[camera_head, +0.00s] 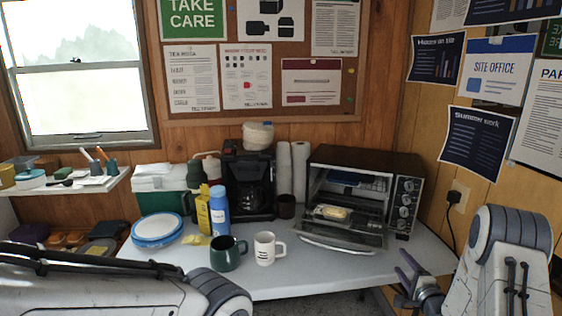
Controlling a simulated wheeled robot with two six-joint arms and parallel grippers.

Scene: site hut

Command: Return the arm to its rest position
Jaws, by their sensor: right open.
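My right arm (502,262) is at the lower right, bent, with its upper link raised. My right gripper (403,268) is open and empty at the front right edge of the table, in front of the toaster oven and apart from it. My left arm (120,285) stretches across the lower left, and its gripper is not visible. The toaster oven (385,163) has its glass door (340,238) folded down. A tray with a light yellowish item (333,213) sits at its opening.
A white table (300,277) holds a green mug (226,256), a white mug (266,247), a blue bottle (219,212), a yellow bottle (203,210), blue-rimmed plates (157,227) and a coffee maker (248,180). The table front right of the white mug is clear.

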